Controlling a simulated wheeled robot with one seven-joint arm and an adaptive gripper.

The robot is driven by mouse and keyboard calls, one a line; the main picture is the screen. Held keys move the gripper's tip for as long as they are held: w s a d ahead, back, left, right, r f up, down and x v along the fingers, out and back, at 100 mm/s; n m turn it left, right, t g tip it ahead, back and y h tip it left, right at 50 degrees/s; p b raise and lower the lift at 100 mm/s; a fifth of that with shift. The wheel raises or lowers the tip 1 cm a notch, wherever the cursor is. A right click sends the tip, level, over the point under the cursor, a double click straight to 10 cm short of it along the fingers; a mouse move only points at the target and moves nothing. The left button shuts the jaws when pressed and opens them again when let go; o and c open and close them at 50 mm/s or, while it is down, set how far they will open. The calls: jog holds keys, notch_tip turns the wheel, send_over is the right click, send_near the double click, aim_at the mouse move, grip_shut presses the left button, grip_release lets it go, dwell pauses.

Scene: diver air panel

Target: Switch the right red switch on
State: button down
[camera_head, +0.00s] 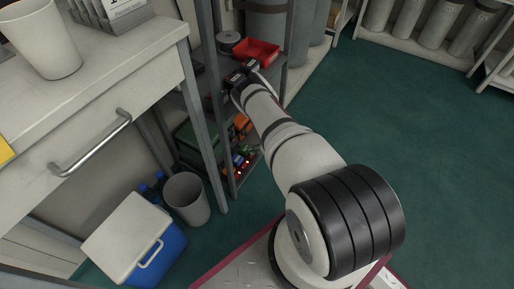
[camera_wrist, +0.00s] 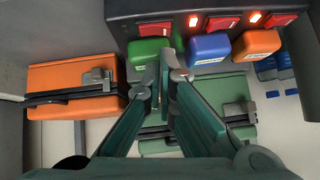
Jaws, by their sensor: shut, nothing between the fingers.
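In the wrist view a dark panel (camera_wrist: 125,22) runs along the top with three red switches: a left one (camera_wrist: 155,29), a middle one (camera_wrist: 222,23) and the right red switch (camera_wrist: 278,20). Glowing lamps (camera_wrist: 193,20) and (camera_wrist: 254,16) sit between them. A green block (camera_wrist: 145,47), a blue block (camera_wrist: 208,49) and an orange block (camera_wrist: 257,43) show below the switches. My gripper (camera_wrist: 172,68) is shut and empty, its tips between the green and blue blocks, left of the right switch. Whether it touches anything is unclear. The switch's tilt is hard to read.
Orange (camera_wrist: 75,88) and green (camera_wrist: 235,103) cases lie below the panel. In the head view my arm reaches to a grey shelf rack with a red tray (camera_head: 258,50). A desk (camera_head: 100,80), a waste bin (camera_head: 187,198) and a blue cooler (camera_head: 140,240) stand left. Floor at right is clear.

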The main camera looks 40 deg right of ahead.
jog(key=shift+f, duration=0.7)
jog(key=shift+a, duration=0.15)
jog(key=shift+f, duration=0.3)
jog(key=shift+w+d+b, duration=0.2)
jog(key=shift+d+b, duration=0.5)
